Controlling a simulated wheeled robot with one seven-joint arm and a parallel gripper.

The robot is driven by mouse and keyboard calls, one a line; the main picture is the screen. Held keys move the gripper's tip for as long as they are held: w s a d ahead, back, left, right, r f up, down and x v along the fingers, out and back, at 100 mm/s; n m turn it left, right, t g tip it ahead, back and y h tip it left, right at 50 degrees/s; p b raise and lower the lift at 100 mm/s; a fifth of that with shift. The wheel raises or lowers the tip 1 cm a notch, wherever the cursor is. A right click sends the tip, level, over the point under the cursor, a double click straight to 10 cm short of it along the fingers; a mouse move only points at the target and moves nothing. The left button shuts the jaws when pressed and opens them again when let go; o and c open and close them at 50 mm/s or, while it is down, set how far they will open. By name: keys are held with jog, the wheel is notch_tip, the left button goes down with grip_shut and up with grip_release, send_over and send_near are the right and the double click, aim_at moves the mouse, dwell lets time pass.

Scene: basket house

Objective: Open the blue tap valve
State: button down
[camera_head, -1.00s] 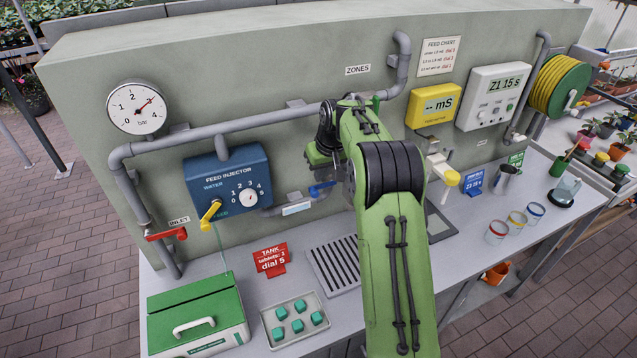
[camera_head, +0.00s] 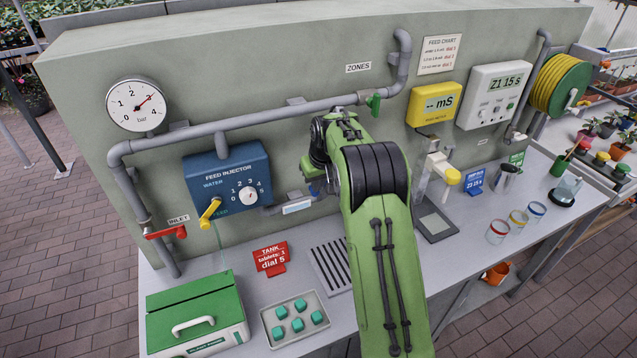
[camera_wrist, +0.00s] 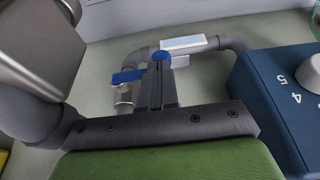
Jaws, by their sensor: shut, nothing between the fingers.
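The blue tap valve (camera_wrist: 128,76) shows in the wrist view as a blue lever on a metal valve body, left of my fingertips. In the head view my arm mostly hides the gripper.
The feed injector (camera_head: 228,180) with its yellow lever (camera_head: 209,212) stands left of the valve. A green valve (camera_head: 373,103) sits on the pipe above. A red inlet lever (camera_head: 165,232) is far left. A tablet tray (camera_head: 268,324) and green-lidded box (camera_head: 195,310) are on the bench.

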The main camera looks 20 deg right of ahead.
aim_at(314, 195)
jog(key=shift+a+f+h+b, duration=0.3)
jog(key=shift+h+b, duration=0.2)
jog(key=shift+b, duration=0.2)
jog(key=f+h+b, duration=0.2)
jog(key=b, duration=0.1)
jog(key=shift+a+f+n+h, duration=0.2)
jog(key=shift+a+n+h, duration=0.1)
jog(key=shift+a+n, duration=0.1)
jog(key=d+f+n+t+h+b, duration=0.1)
jog(key=d+f+n+h+b, duration=0.1)
jog(key=f+h+b, duration=0.5)
jog(key=d+f+h, duration=0.1)
jog(key=h, duration=0.3)
jog(key=shift+d+h+b, duration=0.2)
jog(key=shift+h+b, duration=0.2)
jog(key=shift+d, duration=0.1)
